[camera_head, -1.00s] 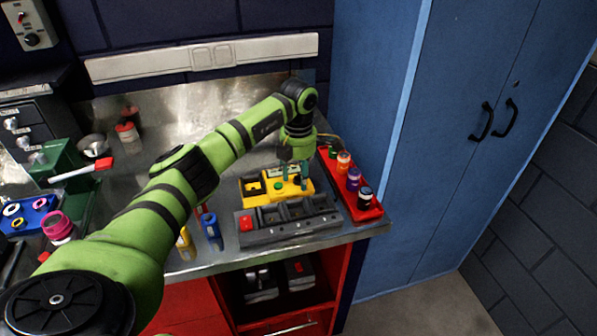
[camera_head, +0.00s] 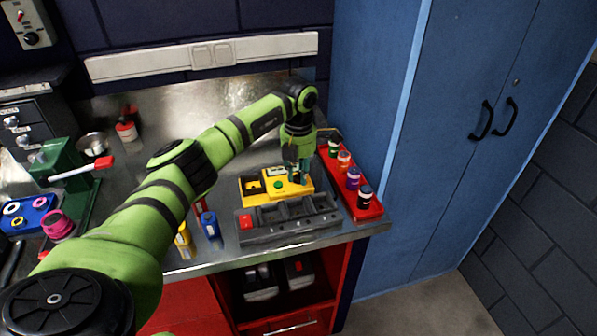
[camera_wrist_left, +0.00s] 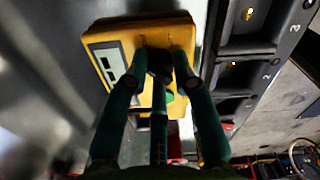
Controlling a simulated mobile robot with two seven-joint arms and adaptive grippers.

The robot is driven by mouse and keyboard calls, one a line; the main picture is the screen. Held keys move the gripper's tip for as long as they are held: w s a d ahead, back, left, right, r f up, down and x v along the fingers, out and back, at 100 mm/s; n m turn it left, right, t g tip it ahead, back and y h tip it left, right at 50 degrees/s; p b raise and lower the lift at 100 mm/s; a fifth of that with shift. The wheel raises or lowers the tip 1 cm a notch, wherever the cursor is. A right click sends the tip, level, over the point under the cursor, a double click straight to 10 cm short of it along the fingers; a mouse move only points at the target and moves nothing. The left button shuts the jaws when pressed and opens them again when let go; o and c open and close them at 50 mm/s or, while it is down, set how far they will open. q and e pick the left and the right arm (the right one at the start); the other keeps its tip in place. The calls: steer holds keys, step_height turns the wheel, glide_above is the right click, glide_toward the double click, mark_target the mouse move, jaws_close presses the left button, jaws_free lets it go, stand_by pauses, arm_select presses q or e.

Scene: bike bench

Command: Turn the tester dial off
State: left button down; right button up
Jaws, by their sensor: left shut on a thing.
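The yellow tester (camera_head: 258,199) lies on the metal bench behind a dark grey slotted unit. It has a pale display and a green button. My left gripper (camera_head: 301,181) points down over the tester's right part. In the left wrist view, the tester (camera_wrist_left: 128,30) shows its display at the left, and the black dial (camera_wrist_left: 160,63) sits between my green fingertips. The left gripper (camera_wrist_left: 162,64) is shut on the dial, with fingers on both sides of it. The dial's pointer and markings are hidden or too small to read. My right gripper is in neither view.
The grey slotted unit (camera_head: 287,235) with a red switch stands close in front of the tester. A red tray (camera_head: 368,211) with several small bottles stands to its right. Blue and yellow tubes stand left of the unit. A blue cabinet (camera_head: 410,180) bounds the right side.

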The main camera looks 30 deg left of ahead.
mark_target(298, 173)
arm_select(q)
steer(key=n, duration=0.3)
steer(key=shift+n, duration=0.4)
steer(key=n, duration=0.4)
steer(key=shift+p, duration=0.35)
steer(key=shift+n, duration=0.3)
steer(key=c, duration=1)
jaws_free()
step_height(298, 173, up, 12)
